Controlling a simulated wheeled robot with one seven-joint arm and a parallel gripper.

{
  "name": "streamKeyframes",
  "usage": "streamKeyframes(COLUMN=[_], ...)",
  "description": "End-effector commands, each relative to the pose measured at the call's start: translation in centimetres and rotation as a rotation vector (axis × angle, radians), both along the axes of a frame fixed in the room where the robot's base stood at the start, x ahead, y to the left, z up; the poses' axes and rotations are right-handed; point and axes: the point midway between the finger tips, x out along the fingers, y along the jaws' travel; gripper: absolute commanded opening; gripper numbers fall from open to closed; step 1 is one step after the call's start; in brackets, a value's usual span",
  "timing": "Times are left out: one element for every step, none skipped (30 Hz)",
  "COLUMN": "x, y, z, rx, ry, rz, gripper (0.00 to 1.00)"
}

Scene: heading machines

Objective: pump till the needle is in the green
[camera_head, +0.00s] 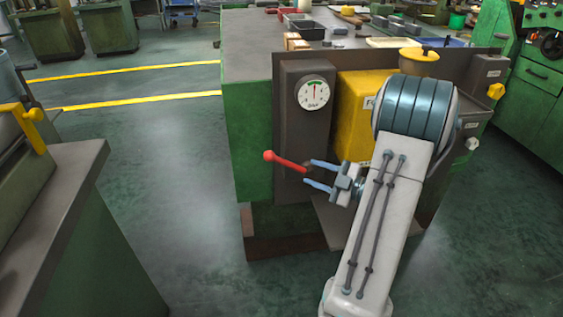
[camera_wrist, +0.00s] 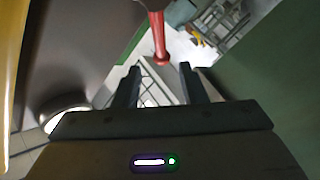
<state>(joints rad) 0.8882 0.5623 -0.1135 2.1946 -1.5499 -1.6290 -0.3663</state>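The round white gauge (camera_head: 314,93) is on the dark panel of the green machine. Its small needle appears to point nearly straight up, towards the short green band at the top; the exact reading is too small to tell. The red pump lever (camera_head: 287,161) with a ball end sticks out to the left below the gauge. My gripper (camera_head: 309,172) is at the lever's right end, fingers spread. In the wrist view the red lever (camera_wrist: 159,38) lies ahead of and between my open fingertips (camera_wrist: 159,68). I cannot tell whether they touch it.
A yellow box (camera_head: 355,110) is right of the gauge, partly behind my arm. Trays and tools lie on the machine's top (camera_head: 245,45). A grey-topped green bench (camera_head: 60,190) stands at the left. The floor (camera_head: 185,170) between is clear.

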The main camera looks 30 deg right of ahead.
Motion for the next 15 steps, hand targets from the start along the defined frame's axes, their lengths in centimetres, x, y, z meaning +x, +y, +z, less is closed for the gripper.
streamKeyframes(x=[1.0,1.5,2.3,2.8,3.4,4.1,4.6,5.1,5.8,6.2,6.7,7.1,7.5,7.8,8.2], y=[0.8,1.2,1.7,2.0,2.4,2.9,3.2,3.5,3.9,4.2,4.5,4.8,5.0,5.2,5.4], z=[-0.1,-0.1,-0.1,-0.1,-0.1,-0.1,-0.1,-0.1,-0.1,-0.1,0.0,0.0,-0.1,-0.1,0.0], rx=[-0.002,-0.001,-0.002,-0.002,-0.002,-0.002,-0.002,-0.001,-0.002,-0.002,-0.001,-0.002,-0.002,-0.002,-0.002], ry=[-0.001,-0.002,-0.001,-0.001,-0.002,-0.001,-0.001,-0.002,-0.001,-0.001,-0.002,-0.001,-0.001,-0.001,-0.001], rz=[0.006,0.006,0.006,0.006,0.006,0.004,0.006,0.004,0.004,0.004,0.002,0.003,0.001,0.001,0.001], gripper=[0.38,0.38,0.38,0.38,0.38,0.38,0.38,0.38,0.38,0.38,0.38,0.38,0.38,0.38,0.38])
